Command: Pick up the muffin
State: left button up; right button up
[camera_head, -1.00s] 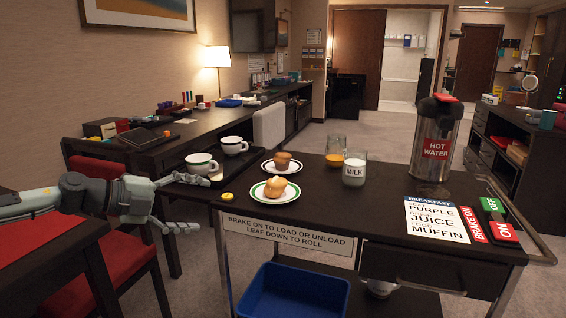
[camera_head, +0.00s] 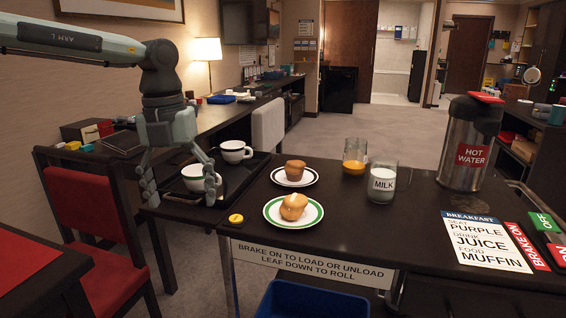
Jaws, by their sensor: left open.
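A brown muffin (camera_head: 295,171) sits on a dark-rimmed white plate (camera_head: 278,179) on the dark cart top. Nearer me, a golden baked piece (camera_head: 293,208) with a pale top sits on a green-rimmed white plate (camera_head: 272,213). My left gripper (camera_head: 181,203) is open and empty, fingers pointing down at the cart's left end. It is left of both plates and in front of the black tray. One finger partly covers the nearer cup. My right gripper is not in view.
Two white cups, the nearer (camera_head: 190,180) and the farther (camera_head: 234,151), stand on the black tray (camera_head: 236,183). A juice glass (camera_head: 354,158), a milk glass (camera_head: 382,182) and a hot water flask (camera_head: 468,140) stand to the right. A breakfast card (camera_head: 486,242) lies at front right.

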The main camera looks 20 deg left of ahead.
aim_at(295, 169)
jog(key=i+j, duration=0.3)
jog(key=j, duration=0.2)
jog(key=i+j, duration=0.35)
jog(key=j, duration=0.1)
